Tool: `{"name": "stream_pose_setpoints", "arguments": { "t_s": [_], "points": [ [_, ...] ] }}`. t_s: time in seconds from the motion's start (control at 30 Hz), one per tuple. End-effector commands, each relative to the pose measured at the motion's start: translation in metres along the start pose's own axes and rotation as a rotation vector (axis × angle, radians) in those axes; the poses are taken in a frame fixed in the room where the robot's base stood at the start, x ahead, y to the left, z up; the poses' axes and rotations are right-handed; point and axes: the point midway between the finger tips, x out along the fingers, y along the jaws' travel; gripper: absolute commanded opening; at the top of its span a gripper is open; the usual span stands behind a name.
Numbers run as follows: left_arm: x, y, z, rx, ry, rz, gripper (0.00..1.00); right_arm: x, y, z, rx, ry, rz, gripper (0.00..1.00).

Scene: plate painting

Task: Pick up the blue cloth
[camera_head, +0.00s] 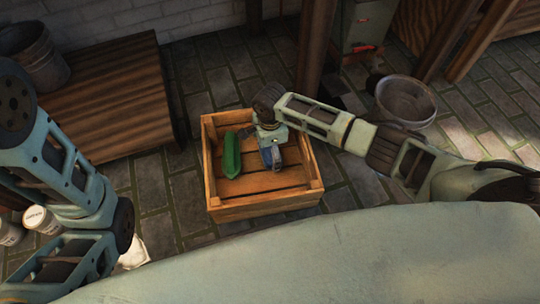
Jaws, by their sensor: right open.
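A wooden crate (262,207) stands on the brick floor, open at the top. A green folded or elongated item (234,158) lies in its left part. My right arm reaches in from the right, and its gripper (270,154) points down into the crate, to the right of the green item. The gripper is open. A small blue patch (276,157) shows at the fingers; I cannot tell whether it is the blue cloth or part of the gripper. My left arm is at the left, and its gripper is out of view.
A slatted wooden box (105,100) stands behind left of the crate, with a metal bucket (36,55) on or beside it. A round metal tub (404,100) stands at the right. White cans (41,219) sit at lower left. Wooden posts rise behind the crate.

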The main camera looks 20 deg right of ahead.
Motion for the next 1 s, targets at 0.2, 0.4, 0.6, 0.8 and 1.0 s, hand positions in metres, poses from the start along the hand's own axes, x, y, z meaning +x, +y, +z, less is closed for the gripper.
{"name": "stream_pose_setpoints", "arguments": {
  "t_s": [0.2, 0.4, 0.6, 0.8, 1.0],
  "points": [
    [-0.0013, 0.0003, -0.0003, 0.0, 0.0, 0.0, 0.4, 0.0013, -0.0002, -0.0004, 0.0, 0.001, 0.0, 1.0],
    [-0.0012, 0.0004, -0.0005, 0.0, 0.001, 0.001, 0.4, 0.0014, -0.0001, -0.0005, 0.0, 0.001, 0.0, 0.9],
    [-0.0012, 0.0005, -0.0006, 0.0, 0.001, 0.001, 0.4, 0.0015, 0.0, -0.0005, 0.0, 0.001, 0.0, 0.72],
    [-0.0013, 0.0005, -0.0006, 0.0, 0.001, 0.001, 0.4, 0.0015, 0.0001, -0.0004, 0.0, 0.001, 0.0, 0.64],
    [0.0006, 0.0001, 0.0001, 0.0, 0.001, 0.001, 0.4, -0.0009, 0.0001, -0.0002, 0.0, 0.001, 0.0, 0.64]
  ]
}}
